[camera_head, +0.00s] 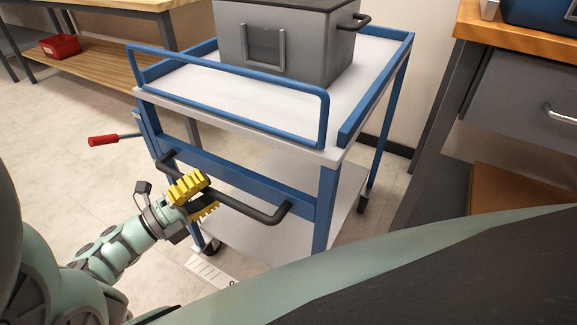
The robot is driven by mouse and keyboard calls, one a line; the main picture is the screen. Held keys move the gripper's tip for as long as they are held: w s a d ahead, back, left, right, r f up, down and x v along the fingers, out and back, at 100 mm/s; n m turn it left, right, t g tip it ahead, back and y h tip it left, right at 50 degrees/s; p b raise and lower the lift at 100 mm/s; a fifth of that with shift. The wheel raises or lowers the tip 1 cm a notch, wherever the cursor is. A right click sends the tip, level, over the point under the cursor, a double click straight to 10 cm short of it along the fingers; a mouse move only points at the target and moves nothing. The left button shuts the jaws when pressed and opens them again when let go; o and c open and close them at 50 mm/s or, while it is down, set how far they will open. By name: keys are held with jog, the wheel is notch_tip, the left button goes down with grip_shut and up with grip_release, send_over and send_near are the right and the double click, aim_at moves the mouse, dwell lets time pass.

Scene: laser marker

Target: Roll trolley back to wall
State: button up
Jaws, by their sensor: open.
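The trolley (325,188) has a blue frame, a grey-white top shelf and a lower shelf. It stands in the middle of the head view, close to the wall (412,30) behind it. A dark push handle (250,211) runs across its near side. My gripper (203,197), with yellow ribbed fingers, is at the left part of this handle. The fingers are open, one above and one below the bar. Whether they touch it I cannot tell. A grey box (285,45) with a dark side handle sits on the top shelf.
A workbench with a grey drawer (523,95) stands close on the right. A wooden table with a low shelf (105,62) and a red bin (60,46) is at the left back. A red-gripped lever (103,140) sticks out left of the trolley. The floor at left is clear.

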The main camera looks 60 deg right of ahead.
jog(key=shift+c, duration=0.3)
grip_shut()
jog(key=shift+a, duration=0.1)
